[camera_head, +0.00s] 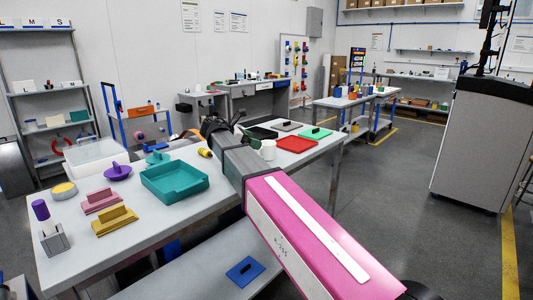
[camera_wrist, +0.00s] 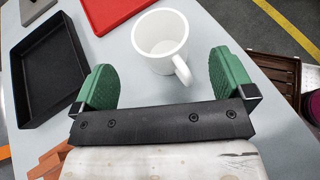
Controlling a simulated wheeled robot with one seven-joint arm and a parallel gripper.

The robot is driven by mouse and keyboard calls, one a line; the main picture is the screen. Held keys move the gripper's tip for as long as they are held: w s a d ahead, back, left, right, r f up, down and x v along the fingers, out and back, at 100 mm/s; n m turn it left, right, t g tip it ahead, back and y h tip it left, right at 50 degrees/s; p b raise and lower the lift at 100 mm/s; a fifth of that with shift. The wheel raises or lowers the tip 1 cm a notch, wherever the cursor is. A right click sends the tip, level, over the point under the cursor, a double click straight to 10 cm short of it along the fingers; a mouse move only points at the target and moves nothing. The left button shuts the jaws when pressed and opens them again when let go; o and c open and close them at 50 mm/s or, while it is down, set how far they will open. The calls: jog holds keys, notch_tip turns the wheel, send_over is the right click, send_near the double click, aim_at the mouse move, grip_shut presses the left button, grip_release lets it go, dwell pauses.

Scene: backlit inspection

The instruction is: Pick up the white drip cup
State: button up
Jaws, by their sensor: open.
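The white drip cup (camera_wrist: 160,38) stands upright on the table, its handle turned toward my gripper in the wrist view. In the head view the cup (camera_head: 268,150) shows just beyond my arm, beside a red tray. My gripper (camera_wrist: 160,80) is open, its two green padded fingers spread wide on either side of the cup's near side. Nothing is held between the fingers. In the head view my gripper is mostly hidden by my own arm.
A black tray (camera_wrist: 45,78) lies left of the cup and a red tray (camera_wrist: 112,8) lies behind it. The table edge is to the right, with a brown slatted crate (camera_wrist: 272,80) beyond it. A teal tray (camera_head: 174,180) and several colored pieces fill the table's left part.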

aim_at(265, 152)
jog(key=shift+f+x, duration=0.2)
jog(key=shift+x, duration=1.3)
jog(key=shift+f+x, duration=0.2)
jog(key=shift+x, duration=1.35)
jog(key=shift+a, duration=0.2)
jog(key=c, duration=0.9)
